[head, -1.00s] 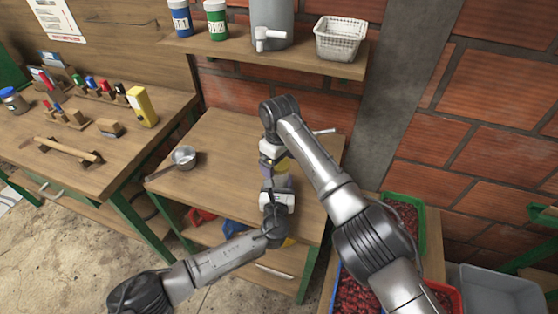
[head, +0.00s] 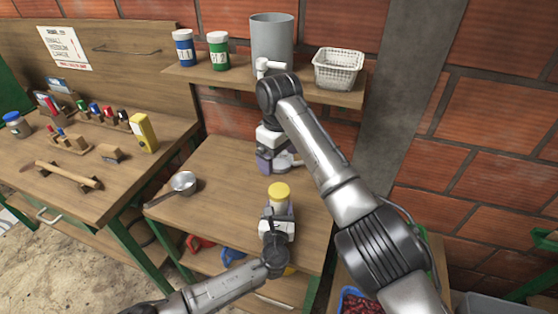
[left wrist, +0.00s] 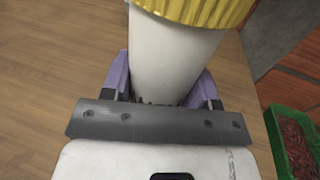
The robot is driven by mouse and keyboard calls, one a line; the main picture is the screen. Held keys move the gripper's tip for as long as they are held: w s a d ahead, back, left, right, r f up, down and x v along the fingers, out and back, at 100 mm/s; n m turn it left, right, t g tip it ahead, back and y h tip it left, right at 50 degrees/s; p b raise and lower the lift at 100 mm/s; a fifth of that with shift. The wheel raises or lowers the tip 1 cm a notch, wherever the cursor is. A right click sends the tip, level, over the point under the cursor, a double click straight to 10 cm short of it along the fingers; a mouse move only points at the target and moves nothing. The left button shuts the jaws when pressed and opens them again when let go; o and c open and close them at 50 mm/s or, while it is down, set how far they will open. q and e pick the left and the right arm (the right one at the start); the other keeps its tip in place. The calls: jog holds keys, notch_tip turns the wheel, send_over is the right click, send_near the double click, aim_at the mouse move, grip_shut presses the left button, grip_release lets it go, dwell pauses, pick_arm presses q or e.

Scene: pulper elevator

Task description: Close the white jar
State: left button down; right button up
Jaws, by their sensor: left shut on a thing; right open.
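The white jar (left wrist: 172,62) fills the middle of the left wrist view. Its ribbed yellow lid (head: 279,190) sits on top of it and also shows at the top edge of the left wrist view (left wrist: 195,10). Whether the lid is screwed tight cannot be seen. My left gripper (head: 278,210) is shut on the jar's body, its purple fingers on either side, above the wooden table. My right gripper (head: 276,163) is open and empty, behind and above the lid and apart from it. Its arm partly hides it.
A small metal pot (head: 183,183) stands on the table (head: 218,210) to the left. The shelf (head: 235,83) above holds a blue jar (head: 184,50), a green jar (head: 218,50), a grey tank (head: 272,38) and a white basket (head: 338,67). A workbench stands left.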

pick_arm(q)
jog(key=shift+c, duration=1.5)
grip_release()
jog(key=shift+s, duration=0.1)
jog(key=shift+s, duration=0.3)
jog(key=s+a+p, duration=0.1)
jog(key=s+p, duration=0.3)
jog(key=s, duration=0.9)
